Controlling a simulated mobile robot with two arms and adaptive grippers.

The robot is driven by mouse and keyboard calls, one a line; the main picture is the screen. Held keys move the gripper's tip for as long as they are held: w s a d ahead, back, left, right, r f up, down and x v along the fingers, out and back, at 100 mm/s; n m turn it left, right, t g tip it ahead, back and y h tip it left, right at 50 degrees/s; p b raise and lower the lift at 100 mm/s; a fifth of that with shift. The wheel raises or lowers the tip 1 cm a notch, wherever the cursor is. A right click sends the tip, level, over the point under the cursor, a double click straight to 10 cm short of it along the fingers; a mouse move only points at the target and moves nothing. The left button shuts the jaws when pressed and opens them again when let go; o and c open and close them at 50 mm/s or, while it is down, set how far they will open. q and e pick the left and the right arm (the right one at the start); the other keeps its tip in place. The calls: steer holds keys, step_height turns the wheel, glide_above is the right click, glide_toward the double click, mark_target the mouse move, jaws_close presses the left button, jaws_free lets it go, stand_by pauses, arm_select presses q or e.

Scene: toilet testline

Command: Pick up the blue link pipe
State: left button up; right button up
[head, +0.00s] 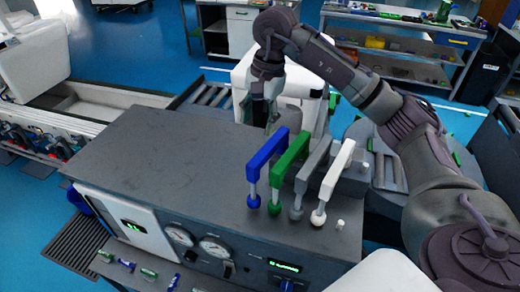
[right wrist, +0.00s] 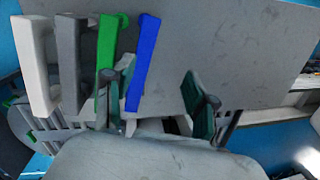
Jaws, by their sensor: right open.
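The blue link pipe (head: 265,158) stands upright on the grey top of the test bench (head: 180,155), leftmost in a row of pipes. In the right wrist view the blue pipe (right wrist: 143,62) shows close beside the left-hand finger. My right gripper (head: 263,112) is over the bench's far edge, behind the blue pipe, pointing down. It is open and empty; its two green-padded fingers (right wrist: 162,100) are well apart in the right wrist view. It does not appear to touch the pipe. My left gripper is not in view.
Green (head: 291,155), grey (head: 314,165) and white (head: 337,168) pipes stand close to the right of the blue one. The bench top left of the blue pipe is clear. Gauges (head: 214,247) are on its front panel. A shelf table (head: 400,60) stands behind.

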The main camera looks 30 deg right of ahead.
mark_target(266, 149)
steer(key=shift+h, duration=0.7)
steer(key=d+f, duration=0.1)
steer(key=f, duration=0.1)
steer(key=d+f+p, duration=0.1)
steer(key=f, duration=0.1)
steer(key=d+f, duration=0.1)
steer(key=f, duration=0.1)
steer(key=shift+f, duration=0.3)
steer(key=shift+s+a+f+p, duration=0.1)
steer(key=shift+f+p, duration=0.45)
steer(key=shift+p, duration=0.2)
steer(key=f+p, duration=0.1)
steer(key=f, duration=0.2)
steer(key=shift+a+f+p, duration=0.2)
steer(key=shift+f+p, duration=0.1)
steer(key=shift+p, duration=0.05)
steer(key=shift+f, duration=0.4)
steer(key=shift+c, duration=0.4)
steer(key=shift+r, duration=0.1)
jaws_close()
